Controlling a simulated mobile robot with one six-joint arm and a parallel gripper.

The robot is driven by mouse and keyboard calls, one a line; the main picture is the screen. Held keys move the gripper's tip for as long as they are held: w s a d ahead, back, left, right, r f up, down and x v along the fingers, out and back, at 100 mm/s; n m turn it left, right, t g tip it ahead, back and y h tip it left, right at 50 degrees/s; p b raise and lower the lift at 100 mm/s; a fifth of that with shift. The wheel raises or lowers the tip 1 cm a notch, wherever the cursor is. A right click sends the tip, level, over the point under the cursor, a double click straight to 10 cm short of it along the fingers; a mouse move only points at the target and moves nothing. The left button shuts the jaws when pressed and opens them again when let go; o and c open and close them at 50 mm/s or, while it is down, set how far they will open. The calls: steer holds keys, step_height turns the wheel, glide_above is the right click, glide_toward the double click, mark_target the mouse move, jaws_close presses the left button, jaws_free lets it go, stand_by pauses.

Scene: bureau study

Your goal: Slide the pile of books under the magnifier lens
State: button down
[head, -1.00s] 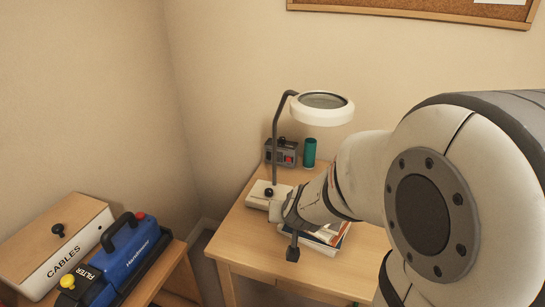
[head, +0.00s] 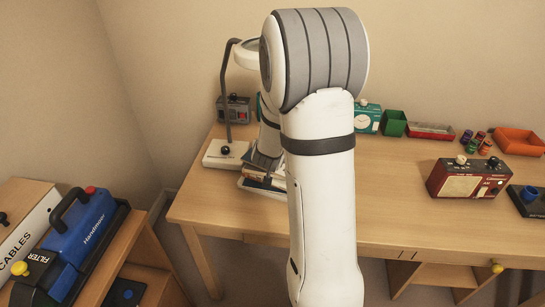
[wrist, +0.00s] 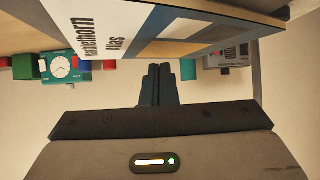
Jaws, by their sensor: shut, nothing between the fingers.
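The pile of books (head: 262,186) lies on the desk, partly hidden behind my arm. In the wrist view, a book with printed lettering (wrist: 135,28) fills the top, close to my fingertips. The magnifier has a white base (head: 224,154) left of the books, a dark bent stem and a round lens head (head: 245,55), partly hidden by my arm. My gripper (wrist: 159,72) is shut and empty. Its fingers are close to the book, but I cannot tell whether they touch it. In the head view my arm hides the fingers.
A grey device (head: 236,109) stands behind the magnifier base. A teal clock (head: 367,117), a green bin (head: 393,123), a red radio (head: 468,178) and an orange tray (head: 519,141) stand to the right. The desk's middle (head: 395,195) is clear. A blue case (head: 88,232) is on the left cabinet.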

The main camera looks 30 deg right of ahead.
steer(key=x, duration=0.3)
steer(key=shift+r, duration=0.15)
steer(key=shift+a+b, duration=0.1)
steer(key=shift+b, duration=0.3)
steer(key=shift+s+f, duration=0.15)
steer(key=shift+f, duration=0.05)
